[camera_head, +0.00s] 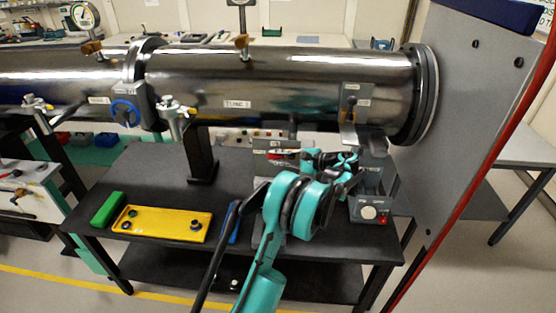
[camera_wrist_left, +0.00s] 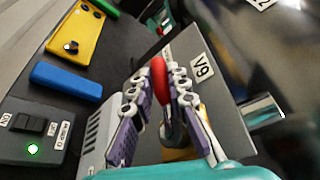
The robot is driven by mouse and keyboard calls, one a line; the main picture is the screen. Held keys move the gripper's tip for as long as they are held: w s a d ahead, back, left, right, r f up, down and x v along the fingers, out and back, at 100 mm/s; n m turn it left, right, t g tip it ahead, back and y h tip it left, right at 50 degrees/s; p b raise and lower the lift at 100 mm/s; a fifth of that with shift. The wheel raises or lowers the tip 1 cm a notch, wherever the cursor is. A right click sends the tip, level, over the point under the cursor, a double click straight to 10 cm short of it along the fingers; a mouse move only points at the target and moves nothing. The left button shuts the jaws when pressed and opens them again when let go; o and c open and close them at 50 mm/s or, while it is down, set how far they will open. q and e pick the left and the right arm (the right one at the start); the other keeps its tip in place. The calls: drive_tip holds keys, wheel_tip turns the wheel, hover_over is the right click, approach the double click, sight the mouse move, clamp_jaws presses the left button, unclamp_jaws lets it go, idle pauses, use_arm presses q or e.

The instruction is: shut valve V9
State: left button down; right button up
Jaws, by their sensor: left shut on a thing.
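Valve V9 is named by a white label (camera_wrist_left: 201,68) on a grey panel (camera_wrist_left: 215,88) in the left wrist view. Its red handle (camera_wrist_left: 159,75) stands between the fingertips of my left gripper (camera_wrist_left: 159,80). The gripper is shut on the handle, with a finger on each side. The valve body below the handle is partly hidden by the fingers. In the head view my left gripper (camera_head: 304,157) is at a small grey panel (camera_head: 268,165) under the large steel tube, where the label is too small to read. My right gripper is not in view.
The steel tube (camera_head: 280,85) runs just above my left arm. The black table (camera_head: 150,170) holds a yellow tray (camera_head: 185,232), a green block (camera_head: 107,210) and a blue block (camera_wrist_left: 66,80). A switch box (camera_wrist_left: 30,135) shows a lit green lamp. A grey upright plate (camera_head: 455,130) stands at right.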

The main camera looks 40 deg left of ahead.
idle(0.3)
use_arm(q)
drive_tip(key=c, duration=1.7)
unclamp_jaws()
drive_tip(key=shift+c, duration=0.2)
drive_tip(key=v, duration=1.2)
drive_tip(key=shift+d, duration=0.1)
